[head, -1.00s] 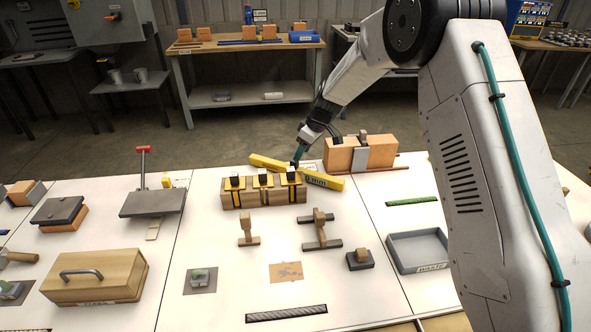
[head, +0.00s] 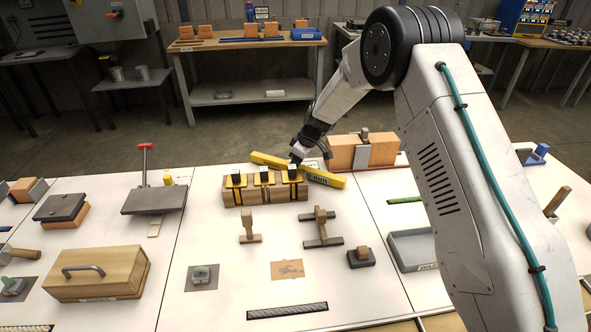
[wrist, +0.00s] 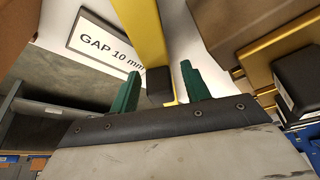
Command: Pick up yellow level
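The yellow level (head: 325,179) lies on the white table, slanting behind a wooden block with yellow-and-black straps. Its middle is partly hidden by my gripper and the block. My gripper (head: 297,161) is over the level, just behind the block's right end. In the wrist view my gripper (wrist: 160,88) has its two green fingers apart. A yellow bar, likely the level (wrist: 141,35), runs down between them with a dark piece at its near end. Gaps show on both sides of that dark piece.
The strapped wooden block (head: 265,193) stands close in front of the level. An orange block with a grey strap (head: 345,153) stands close behind its right end. A "GAP 10 mm" label (wrist: 104,42) lies beside the yellow bar. Open table lies left of the level.

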